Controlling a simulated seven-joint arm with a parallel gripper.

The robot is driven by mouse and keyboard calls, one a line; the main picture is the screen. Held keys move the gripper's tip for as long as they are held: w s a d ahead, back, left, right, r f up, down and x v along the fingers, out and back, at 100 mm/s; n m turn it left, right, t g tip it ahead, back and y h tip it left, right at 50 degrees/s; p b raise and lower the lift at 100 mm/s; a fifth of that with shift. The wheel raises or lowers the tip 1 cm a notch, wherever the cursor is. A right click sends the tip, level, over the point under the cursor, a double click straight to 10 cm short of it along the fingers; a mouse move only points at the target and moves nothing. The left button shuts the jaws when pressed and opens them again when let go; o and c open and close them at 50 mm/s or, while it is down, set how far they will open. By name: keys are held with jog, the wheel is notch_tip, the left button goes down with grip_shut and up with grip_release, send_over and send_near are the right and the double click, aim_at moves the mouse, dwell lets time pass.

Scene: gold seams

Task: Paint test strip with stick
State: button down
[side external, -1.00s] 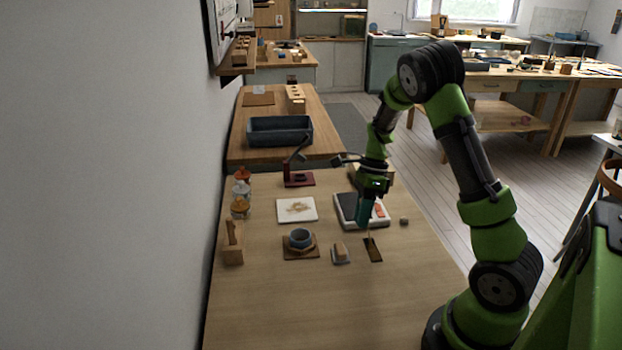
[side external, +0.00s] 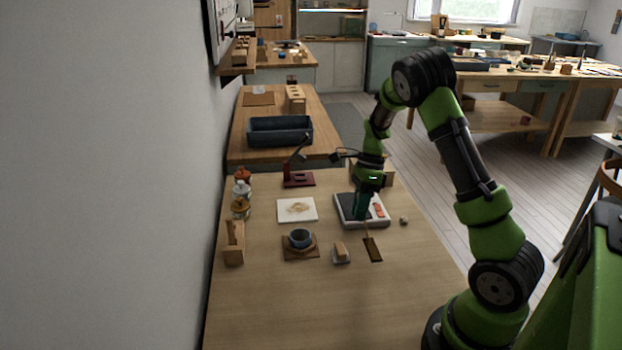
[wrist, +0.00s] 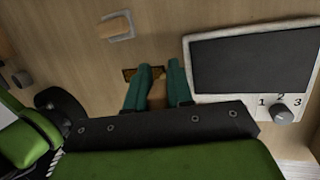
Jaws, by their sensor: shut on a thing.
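In the wrist view the stick (wrist: 157,94) shows between the fingers (wrist: 159,78). I cannot tell whether the stick's tip touches the strip.
A white device (side external: 379,222) with a dark plate and dial stands right behind the strip. A small block on a grey dish (side external: 341,256) and a dark bowl (side external: 301,239) on a wooden board are to the left. The front of the table (side external: 320,310) is clear.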

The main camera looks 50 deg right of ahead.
jog(key=shift+s+a, duration=3.05)
jog(key=shift+a, duration=0.05)
jog(key=shift+r, duration=0.1)
jog(key=shift+r, duration=3)
notch_tip(320, 180, up, 3)
jog(key=shift+f, duration=0.1)
notch_tip(320, 180, down, 7)
